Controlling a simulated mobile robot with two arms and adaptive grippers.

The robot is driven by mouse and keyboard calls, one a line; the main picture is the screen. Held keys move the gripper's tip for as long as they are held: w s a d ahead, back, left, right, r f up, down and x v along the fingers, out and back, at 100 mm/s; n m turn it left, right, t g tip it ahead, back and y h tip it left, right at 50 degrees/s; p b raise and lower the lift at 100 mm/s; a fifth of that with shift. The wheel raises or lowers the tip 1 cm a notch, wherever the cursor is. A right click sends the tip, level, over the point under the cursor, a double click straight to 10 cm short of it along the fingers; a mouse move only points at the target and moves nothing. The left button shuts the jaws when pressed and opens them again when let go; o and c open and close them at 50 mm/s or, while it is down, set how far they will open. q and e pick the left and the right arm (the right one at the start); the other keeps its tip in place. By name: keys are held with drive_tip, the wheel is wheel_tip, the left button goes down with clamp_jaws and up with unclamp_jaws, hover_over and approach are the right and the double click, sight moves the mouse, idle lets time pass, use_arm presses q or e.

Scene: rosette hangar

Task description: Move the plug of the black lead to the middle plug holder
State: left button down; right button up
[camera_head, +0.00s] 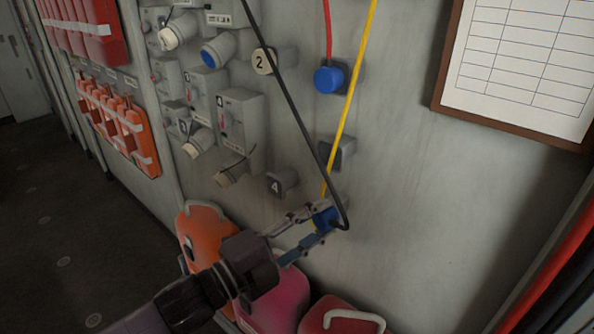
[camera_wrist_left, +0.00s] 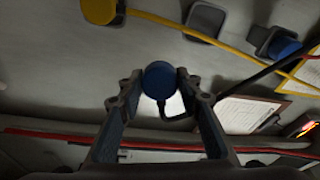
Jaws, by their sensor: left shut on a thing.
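My left gripper (camera_head: 318,220) is shut on the blue plug (camera_head: 325,217) of the black lead (camera_head: 300,112), held out in front of the wall. In the left wrist view the plug (camera_wrist_left: 160,80) sits between both fingertips (camera_wrist_left: 160,88). The middle plug holder (camera_head: 343,152) is a dark square block on the wall, above the held plug. It looks empty, and the yellow lead crosses in front of it; it also shows in the left wrist view (camera_wrist_left: 206,20). My right gripper is not in view.
A blue plug (camera_head: 328,79) with a red lead sits in the upper holder. A yellow plug (camera_wrist_left: 98,10) on the yellow lead (camera_head: 350,95) is on the wall below the middle holder. Holder 4 (camera_head: 281,184) protrudes at left. Orange and pink cases (camera_head: 207,232) stand below.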

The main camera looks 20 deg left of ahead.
use_arm(q)
drive_tip(key=w+a+r+y, duration=0.2)
drive_tip(key=a+r+y, duration=0.25)
drive_tip(key=r, duration=0.25)
drive_tip(key=shift+m+t+h, duration=0.3)
drive_tip(key=shift+t+h, duration=0.05)
drive_tip(key=shift+t, duration=0.05)
drive_tip(key=x, duration=0.1)
drive_tip(key=p+x, duration=0.1)
drive_tip(key=x, duration=0.1)
drive_tip(key=p+x, duration=0.1)
drive_tip(key=x, duration=0.1)
drive_tip(key=shift+w+a, duration=0.1)
drive_tip(key=shift+a, duration=0.3)
drive_tip(key=shift+w+d, duration=0.15)
drive_tip(key=shift+w, duration=0.3)
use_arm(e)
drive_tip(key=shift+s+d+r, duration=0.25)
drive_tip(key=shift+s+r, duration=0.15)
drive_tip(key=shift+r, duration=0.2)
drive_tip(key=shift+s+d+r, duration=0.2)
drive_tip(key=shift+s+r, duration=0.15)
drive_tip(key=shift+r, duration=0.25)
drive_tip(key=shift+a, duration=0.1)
use_arm(q)
drive_tip(key=shift+p, duration=0.45)
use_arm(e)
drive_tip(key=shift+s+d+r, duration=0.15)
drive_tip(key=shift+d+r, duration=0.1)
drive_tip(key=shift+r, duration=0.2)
